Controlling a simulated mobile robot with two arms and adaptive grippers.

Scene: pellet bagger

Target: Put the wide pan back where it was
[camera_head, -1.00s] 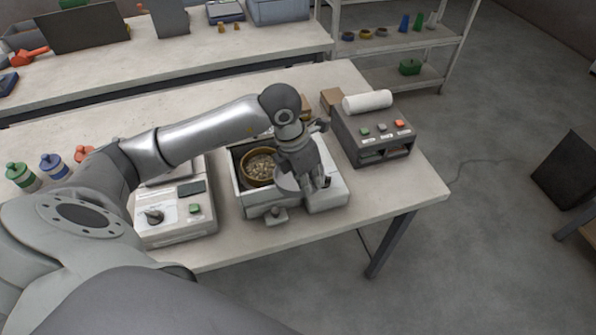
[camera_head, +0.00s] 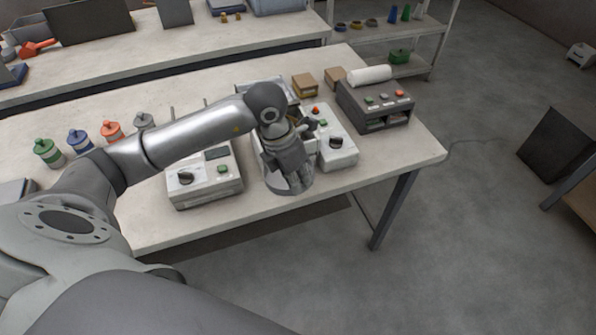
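My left gripper (camera_head: 289,158) points down at the front of the weighing machine on the table. A grey, shiny rounded pan (camera_head: 290,184), which looks like the wide pan, is in its fingers and sticks out past the table's front edge. The fingers are partly hidden against it, and I cannot see what the pan holds. The white machine (camera_head: 340,151) behind the gripper has a dark knob and a red button. The pellet bowl is hidden behind my arm. My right gripper is out of view.
A white box with a knob (camera_head: 206,183) stands left of the gripper. Green, blue and orange-lidded jars (camera_head: 79,142) stand further left. A grey sealer with a white roll (camera_head: 376,105) and small brown boxes (camera_head: 304,86) are at the right and back. The right table corner is bare.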

